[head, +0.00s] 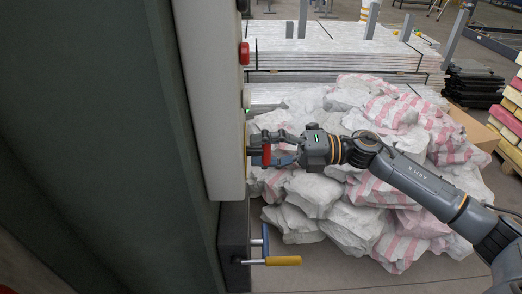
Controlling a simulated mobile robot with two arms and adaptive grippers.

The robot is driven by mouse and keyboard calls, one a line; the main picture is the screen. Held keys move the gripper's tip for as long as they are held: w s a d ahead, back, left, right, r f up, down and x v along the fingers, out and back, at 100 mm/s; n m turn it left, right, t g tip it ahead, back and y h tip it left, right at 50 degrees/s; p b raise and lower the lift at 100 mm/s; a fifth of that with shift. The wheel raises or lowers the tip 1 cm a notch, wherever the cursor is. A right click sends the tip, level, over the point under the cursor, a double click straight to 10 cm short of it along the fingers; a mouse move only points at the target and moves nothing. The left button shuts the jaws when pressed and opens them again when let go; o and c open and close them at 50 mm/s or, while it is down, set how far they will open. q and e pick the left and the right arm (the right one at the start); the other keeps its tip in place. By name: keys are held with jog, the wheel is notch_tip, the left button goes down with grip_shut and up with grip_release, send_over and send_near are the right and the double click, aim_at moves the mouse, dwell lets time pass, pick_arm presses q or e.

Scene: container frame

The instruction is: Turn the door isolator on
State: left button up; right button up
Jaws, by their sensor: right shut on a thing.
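The door isolator (265,152) is a small red handle on the right-hand face of a pale grey control box (212,90). My right gripper (264,150) is at the handle and shut on it, with the arm coming in from the right. The fingers cover much of the handle, so its exact turn angle cannot be told. My left gripper does not show.
A red button (244,53) and a small green light sit higher on the same box. Below it is a dark box with a yellow-handled crank (282,260) sticking out. A pile of white and pink sacks (370,165) lies behind my arm.

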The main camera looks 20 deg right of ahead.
jog(key=o, duration=1.2)
jog(key=shift+d, duration=0.15)
jog(key=v, duration=1.2)
